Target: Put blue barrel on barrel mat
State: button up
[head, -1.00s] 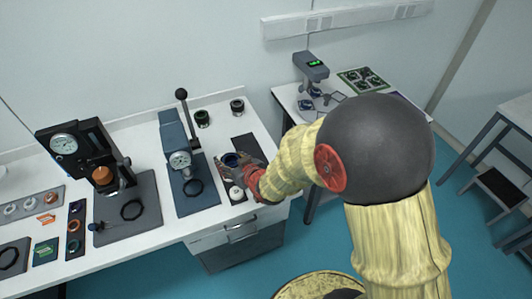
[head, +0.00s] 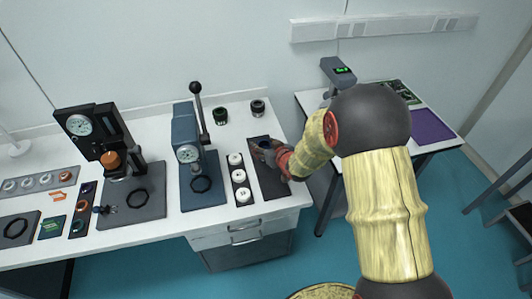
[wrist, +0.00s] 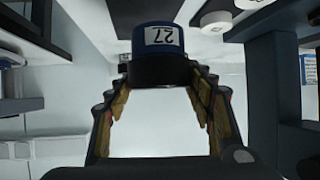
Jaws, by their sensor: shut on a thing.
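The blue barrel (head: 265,145) is a short dark cylinder with a blue band. In the wrist view the barrel (wrist: 160,70) shows a white label reading 27, upside down. My gripper (head: 272,151) is shut on it, with a finger on each side. A long dark mat (head: 270,185), which looks like the barrel mat, lies on the white bench below my gripper. The barrel appears over the far part of this mat. I cannot tell whether it touches the mat. My gripper hides part of the barrel and mat.
Two other dark barrels, one green-banded (head: 220,116) and one greyish (head: 257,107), stand at the back of the bench. A strip with three white caps (head: 239,175) lies left of the mat, beside a blue press (head: 187,140). A purple mat (head: 433,126) lies on the right table.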

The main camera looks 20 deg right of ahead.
jog(key=shift+w+d+f, duration=0.3)
jog(key=shift+w+f, duration=0.1)
jog(key=shift+f, duration=0.15)
jog(key=shift+w+d+f, duration=0.25)
jog(key=shift+w+f, duration=0.15)
jog(key=shift+f, duration=0.15)
jog(key=shift+f+b, duration=0.6)
jog(key=shift+f, duration=0.85)
jog(key=shift+f, duration=0.2)
jog(key=o, duration=1.4)
